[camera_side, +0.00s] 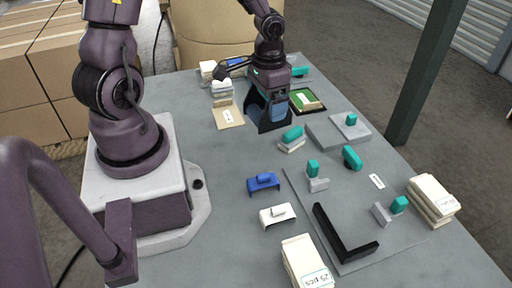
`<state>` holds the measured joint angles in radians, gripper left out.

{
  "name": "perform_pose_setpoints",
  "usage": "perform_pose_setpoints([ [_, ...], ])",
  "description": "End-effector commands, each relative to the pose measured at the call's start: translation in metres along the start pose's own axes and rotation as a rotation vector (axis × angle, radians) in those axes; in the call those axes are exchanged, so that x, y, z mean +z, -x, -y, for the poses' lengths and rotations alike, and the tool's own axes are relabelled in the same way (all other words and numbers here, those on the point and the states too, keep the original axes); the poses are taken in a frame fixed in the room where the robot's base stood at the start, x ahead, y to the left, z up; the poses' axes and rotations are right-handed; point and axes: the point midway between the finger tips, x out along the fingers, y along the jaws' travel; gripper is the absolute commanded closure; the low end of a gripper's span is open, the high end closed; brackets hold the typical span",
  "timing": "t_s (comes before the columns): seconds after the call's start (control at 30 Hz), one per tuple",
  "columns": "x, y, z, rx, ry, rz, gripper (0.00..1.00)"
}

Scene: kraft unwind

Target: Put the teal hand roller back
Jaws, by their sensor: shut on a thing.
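My gripper (274,112) is low over the far middle of the table, its fingers pointing down. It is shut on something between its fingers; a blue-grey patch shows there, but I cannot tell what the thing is. A teal piece with a dark lower part (352,158), which looks like a hand roller, lies on the table right of and nearer than the gripper, apart from it. Other teal-topped pieces stand on grey blocks: one (293,133) just in front of the gripper, one (313,169) near the mat edge, one (399,204) at the right.
A black angle bracket (342,238) lies on the grey mat (400,238). Blue (263,182) and white (277,215) holders stand left of it. Card stacks (432,199) and (306,262) sit near the edges. A post (425,80) rises at right.

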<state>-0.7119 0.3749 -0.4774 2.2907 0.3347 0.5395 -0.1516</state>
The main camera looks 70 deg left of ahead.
Motion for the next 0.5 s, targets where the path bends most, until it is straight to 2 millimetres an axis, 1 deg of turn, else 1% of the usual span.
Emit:
perform_pose_setpoints([
  [0.03,0.015,-0.008,0.009,0.001,0.001,0.005,0.34],
  [0.1,0.029,-0.017,0.015,0.001,-0.020,0.004,0.34],
  [0.2,0.042,-0.027,0.016,0.001,-0.070,0.002,0.34],
  [0.27,0.044,-0.035,0.013,0.003,-0.112,0.002,0.34],
  [0.3,0.040,-0.041,0.013,0.003,-0.124,0.000,0.34],
  [0.4,0.040,-0.057,0.013,0.003,-0.131,0.003,0.34],
  [0.5,0.039,-0.068,0.013,0.002,-0.128,0.000,0.34],
])
